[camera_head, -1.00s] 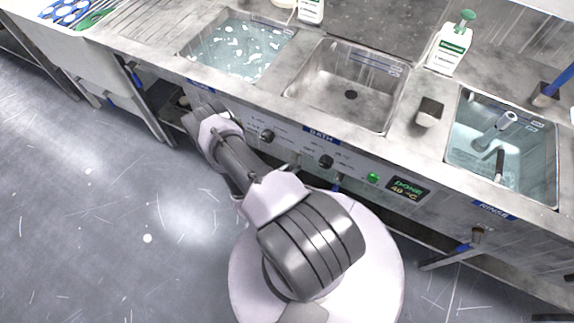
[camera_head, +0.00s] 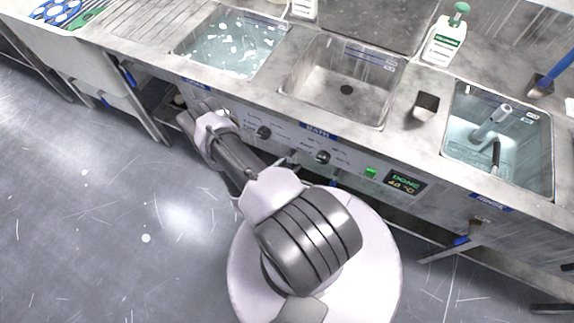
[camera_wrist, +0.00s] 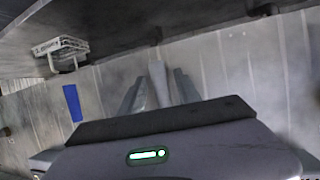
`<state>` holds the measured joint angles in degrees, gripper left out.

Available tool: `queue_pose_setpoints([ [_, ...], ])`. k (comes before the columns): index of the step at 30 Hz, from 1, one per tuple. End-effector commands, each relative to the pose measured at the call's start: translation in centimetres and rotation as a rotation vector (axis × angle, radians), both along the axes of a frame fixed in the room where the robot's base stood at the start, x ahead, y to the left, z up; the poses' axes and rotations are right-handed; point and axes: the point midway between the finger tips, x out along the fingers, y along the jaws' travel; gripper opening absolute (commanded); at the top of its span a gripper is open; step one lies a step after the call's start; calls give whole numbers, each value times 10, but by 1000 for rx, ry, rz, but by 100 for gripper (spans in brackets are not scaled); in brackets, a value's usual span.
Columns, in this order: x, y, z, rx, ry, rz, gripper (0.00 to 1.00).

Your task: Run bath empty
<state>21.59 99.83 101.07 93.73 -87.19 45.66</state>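The bath basin (camera_head: 318,84), above the blue "BATH" label (camera_head: 318,131), shows a bare bottom and a dark drain hole (camera_head: 347,90). I see no water in it. The display (camera_head: 405,182) below reads "DONE" and about 48 °C, beside a lit green button (camera_head: 370,173). My gripper (camera_head: 192,117) is low at the front panel below the left basin, partly hidden by my wrist. In the wrist view my gripper's fingers (camera_wrist: 160,88) stand apart under the counter, with a grey shape between them that I cannot identify. The bath's drain valve is not clearly visible.
The left basin (camera_head: 177,52) holds sudsy water; the right "RINSE" basin (camera_head: 447,150) holds clear water and a tap. Blue levers show at the left (camera_head: 129,76) and lower right (camera_head: 461,241). A blue patch (camera_wrist: 72,103) shows in the wrist view. Open floor lies left.

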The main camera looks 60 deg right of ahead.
Motion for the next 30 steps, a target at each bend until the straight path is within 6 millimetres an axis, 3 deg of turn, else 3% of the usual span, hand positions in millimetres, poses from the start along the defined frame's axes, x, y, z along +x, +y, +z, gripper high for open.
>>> queue_pose_setpoints([
  [5, 4, 21, 12, 1, 2, 6, 40],
  [18, 18, 138, 62, 0, -1, 6, 40],
  [23, 20, 156, 68, 0, 0, 2, 40],
  [30, 19, 158, 68, 0, 0, -1, 40],
])
